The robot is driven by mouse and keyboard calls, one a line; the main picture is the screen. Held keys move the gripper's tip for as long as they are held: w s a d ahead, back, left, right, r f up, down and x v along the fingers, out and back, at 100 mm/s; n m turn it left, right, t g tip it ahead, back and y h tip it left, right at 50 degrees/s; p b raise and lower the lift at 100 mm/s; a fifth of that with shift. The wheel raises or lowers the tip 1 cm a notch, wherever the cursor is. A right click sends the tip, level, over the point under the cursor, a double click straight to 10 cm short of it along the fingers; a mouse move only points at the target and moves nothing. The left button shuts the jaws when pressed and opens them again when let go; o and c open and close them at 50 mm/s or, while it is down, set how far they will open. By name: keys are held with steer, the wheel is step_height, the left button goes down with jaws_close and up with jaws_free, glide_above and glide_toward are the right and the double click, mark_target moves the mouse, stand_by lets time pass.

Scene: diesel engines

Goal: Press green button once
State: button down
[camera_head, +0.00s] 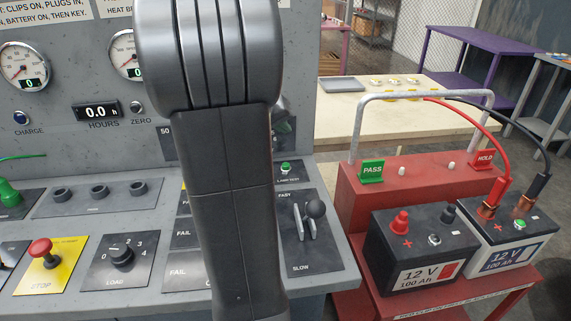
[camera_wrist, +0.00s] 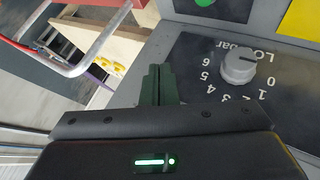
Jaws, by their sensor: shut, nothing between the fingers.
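A small green button (camera_head: 285,168) sits on a dark plate on the grey engine panel, just right of my arm in the head view. The lettering under it is too small to read surely. In the wrist view, a green round part (camera_wrist: 205,3) on a dark plate is cut off by the top edge; I cannot tell if it is the same button. My gripper (camera_wrist: 160,72) is shut and empty, its dark fingertips left of a grey knob and apart from the green part. My arm hides the middle of the panel in the head view.
The grey knob (camera_wrist: 239,66) has a numbered scale. A lever plate (camera_head: 303,235), red stop button (camera_head: 40,247) and load dial (camera_head: 121,257) are on the panel. A red cart (camera_head: 350,195) with two batteries stands right. A pale table (camera_head: 340,115) is behind.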

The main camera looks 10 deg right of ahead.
steer(key=shift+f, duration=0.1)
steer(key=b, duration=0.5)
glide_above(283, 170)
step_height(283, 170, down, 8)
steer(key=shift+w+d+r, duration=0.1)
steer(key=shift+w+r, duration=0.05)
steer(key=shift+f+b, duration=0.5)
steer(key=shift+b, duration=0.2)
steer(key=shift+f, duration=0.1)
stand_by(1.1)
steer(key=shift+f+b, duration=0.3)
steer(key=shift+b, duration=0.4)
steer(key=shift+f+b, duration=0.6)
steer(key=shift+b, duration=0.1)
stand_by(0.5)
steer(key=shift+r, duration=0.1)
steer(key=shift+r+p, duration=0.55)
steer(key=shift+r, duration=0.4)
steer(key=shift+r, duration=0.1)
